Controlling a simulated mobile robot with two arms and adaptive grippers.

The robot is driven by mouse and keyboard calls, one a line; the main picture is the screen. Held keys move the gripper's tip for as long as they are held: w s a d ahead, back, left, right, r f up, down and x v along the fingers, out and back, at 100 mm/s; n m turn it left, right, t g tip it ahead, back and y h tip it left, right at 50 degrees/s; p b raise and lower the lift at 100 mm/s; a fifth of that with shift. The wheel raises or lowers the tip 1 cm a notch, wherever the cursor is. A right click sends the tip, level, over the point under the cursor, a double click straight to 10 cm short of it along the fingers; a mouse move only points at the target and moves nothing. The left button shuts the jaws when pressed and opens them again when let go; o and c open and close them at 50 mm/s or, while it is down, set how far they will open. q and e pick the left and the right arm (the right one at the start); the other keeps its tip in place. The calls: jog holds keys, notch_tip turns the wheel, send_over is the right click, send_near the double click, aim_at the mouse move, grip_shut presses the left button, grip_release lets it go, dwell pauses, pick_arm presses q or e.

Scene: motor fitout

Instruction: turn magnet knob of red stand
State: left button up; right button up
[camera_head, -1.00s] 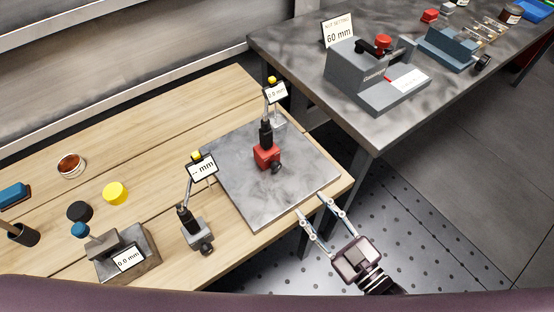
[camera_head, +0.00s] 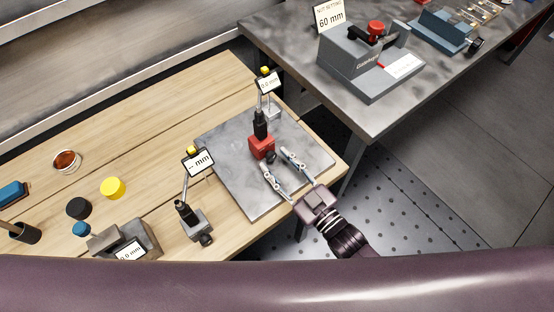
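The red stand (camera_head: 262,148) stands on the grey steel plate (camera_head: 228,148), with a dark post above it and a display (camera_head: 268,85) at its top. Its dark magnet knob (camera_head: 270,157) is on the front right side of the red base. My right gripper (camera_head: 274,160) is open, with its two fingers pointing at the red stand, one on each side of the knob in the picture. Contact cannot be made out. My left gripper is not in view.
A grey stand (camera_head: 196,226) with a "-- mm" display (camera_head: 199,161) stands on the wooden table (camera_head: 130,133) left of the plate. A grey block with a gauge (camera_head: 126,238) is at the lower left. The metal table (camera_head: 300,60) holds a grey fixture (camera_head: 362,65).

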jog(key=shift+w+a, duration=0.2)
jog(key=shift+w, duration=0.05)
grip_shut()
jog(key=shift+r+m+p, duration=0.15)
jog(key=shift+m+p, duration=0.35)
jog(key=shift+m, duration=1.4)
grip_release()
